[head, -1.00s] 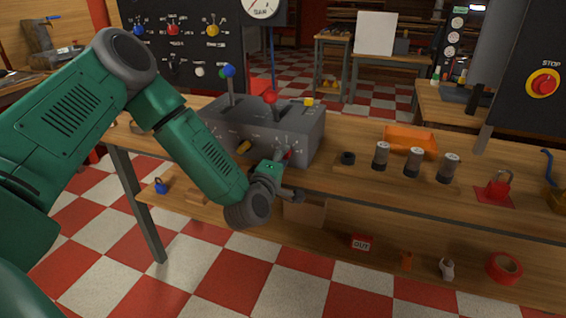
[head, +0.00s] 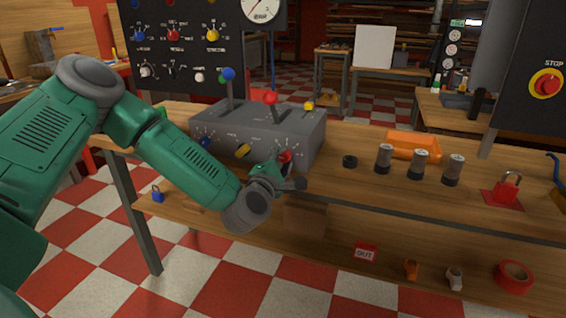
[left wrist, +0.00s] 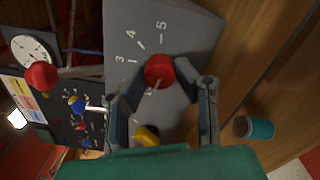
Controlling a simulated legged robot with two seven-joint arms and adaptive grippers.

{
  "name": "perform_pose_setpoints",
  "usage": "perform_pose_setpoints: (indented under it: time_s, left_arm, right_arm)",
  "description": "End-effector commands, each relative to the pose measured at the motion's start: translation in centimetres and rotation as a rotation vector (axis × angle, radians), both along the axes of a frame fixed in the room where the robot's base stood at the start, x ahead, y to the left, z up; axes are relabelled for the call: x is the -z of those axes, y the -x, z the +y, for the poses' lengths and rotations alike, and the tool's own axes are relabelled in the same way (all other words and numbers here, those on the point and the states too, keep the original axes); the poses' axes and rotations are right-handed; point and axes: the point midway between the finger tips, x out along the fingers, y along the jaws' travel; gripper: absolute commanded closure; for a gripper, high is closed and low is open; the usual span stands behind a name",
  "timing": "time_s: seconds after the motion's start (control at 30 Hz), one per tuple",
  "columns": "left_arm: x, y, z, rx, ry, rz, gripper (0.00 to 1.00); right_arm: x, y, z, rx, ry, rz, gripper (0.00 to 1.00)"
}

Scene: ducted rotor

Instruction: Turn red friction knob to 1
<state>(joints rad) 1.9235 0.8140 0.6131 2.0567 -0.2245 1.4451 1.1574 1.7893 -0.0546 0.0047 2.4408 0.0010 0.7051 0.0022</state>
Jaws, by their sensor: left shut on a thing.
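The red friction knob (head: 286,156) is on the sloped front face of the grey control box (head: 308,132), at its right end. In the left wrist view the red knob (left wrist: 160,69) sits between my left fingertips, with a pale pointer mark on its lower side and white scale numbers beside it. My left gripper (head: 288,170) reaches the box front from the left; it also shows in the left wrist view (left wrist: 161,76), shut on the red knob. The exact setting under the pointer cannot be read. My right gripper is out of view.
A yellow knob (head: 243,150) and a blue knob (head: 206,142) are left on the same face. A red-balled lever (head: 270,97) and a blue-balled lever (head: 229,74) rise from the box top.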

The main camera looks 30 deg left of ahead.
Motion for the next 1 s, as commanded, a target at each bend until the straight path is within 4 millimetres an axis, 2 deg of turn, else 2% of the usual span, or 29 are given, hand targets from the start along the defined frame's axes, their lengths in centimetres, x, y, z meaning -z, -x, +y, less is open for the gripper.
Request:
perform_pose_setpoints:
  time_s: [0.03,0.33,0.37,0.4,0.43,0.77,0.87,1.0]
  left_arm:
    - [0.7,0.2,0.0,0.002,0.004,0.016,1.00]
    - [0.7,0.2,0.0,0.001,0.004,0.017,1.00]
    - [0.7,0.2,0.0,0.001,0.004,0.017,0.70]
    - [0.7,0.2,0.0,0.001,0.004,0.017,0.56]
    - [0.7,0.2,0.0,0.002,0.004,0.015,0.54]
    - [0.2,0.6,-0.1,0.000,0.003,0.005,0.54]
    - [0.2,1.7,-0.4,0.001,0.005,0.006,0.54]
    - [0.3,4.5,-1.1,0.003,0.006,0.007,0.54]
  right_arm:
    - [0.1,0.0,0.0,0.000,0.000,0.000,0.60]
    - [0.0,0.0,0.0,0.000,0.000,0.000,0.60]
    - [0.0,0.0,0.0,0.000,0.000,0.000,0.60]
    - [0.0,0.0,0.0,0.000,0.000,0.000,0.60]
    - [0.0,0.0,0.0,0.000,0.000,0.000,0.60]
    - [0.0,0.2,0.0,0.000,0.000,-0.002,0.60]
    - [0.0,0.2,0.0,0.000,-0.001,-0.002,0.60]
    - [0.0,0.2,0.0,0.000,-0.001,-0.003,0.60]
